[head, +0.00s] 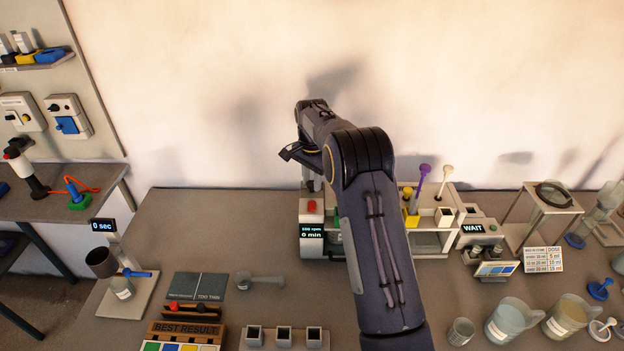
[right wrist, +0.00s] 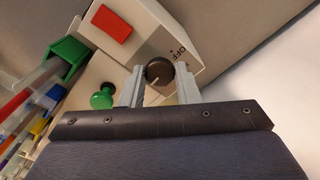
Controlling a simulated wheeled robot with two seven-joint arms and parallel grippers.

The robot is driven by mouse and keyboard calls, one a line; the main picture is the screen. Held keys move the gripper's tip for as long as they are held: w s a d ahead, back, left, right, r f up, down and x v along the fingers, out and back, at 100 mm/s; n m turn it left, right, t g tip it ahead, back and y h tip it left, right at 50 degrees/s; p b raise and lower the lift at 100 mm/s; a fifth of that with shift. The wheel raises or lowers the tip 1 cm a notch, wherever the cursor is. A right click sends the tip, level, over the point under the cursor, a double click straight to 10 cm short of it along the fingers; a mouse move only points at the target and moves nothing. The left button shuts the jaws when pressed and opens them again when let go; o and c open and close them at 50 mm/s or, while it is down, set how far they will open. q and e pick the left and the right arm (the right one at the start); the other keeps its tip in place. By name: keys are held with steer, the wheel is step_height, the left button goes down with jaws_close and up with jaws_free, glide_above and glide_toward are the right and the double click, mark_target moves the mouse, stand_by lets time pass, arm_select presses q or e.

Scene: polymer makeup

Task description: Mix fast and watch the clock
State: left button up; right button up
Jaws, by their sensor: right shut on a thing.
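My right gripper (right wrist: 160,82) is shut on a dark round knob (right wrist: 158,71) with a pale pointer line, beside the lettering "OFF" on a pale machine. A red button (right wrist: 111,24) and a green knob (right wrist: 101,98) are near it. In the head view my right arm reaches to the back of the table, at the machine with a red button (head: 311,206) and a dark display (head: 312,231) reading "0 min" under an rpm figure. My arm hides much of the machine, and the fingertips are hidden there. A timer (head: 103,225) at left reads "0 sec". My left gripper is out of view.
A rack (head: 432,240) with purple and white sticks stands right of my arm, beside a box showing "WAIT" (head: 473,229). Beakers (head: 508,318) and a dose card (head: 544,260) are at right. A "BEST RESULT" board (head: 186,329) and small cups (head: 284,335) are in front left.

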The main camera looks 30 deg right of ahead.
mark_target(312, 183)
steer(key=shift+m, duration=0.3)
stand_by(0.4)
steer(key=o, duration=1)
steer(key=shift+c, duration=0.2)
steer(key=shift+r, duration=0.1)
steer(key=shift+r, duration=0.4)
step_height(312, 183, up, 7)
steer(key=shift+f+b, duration=0.1)
steer(key=shift+b, duration=0.5)
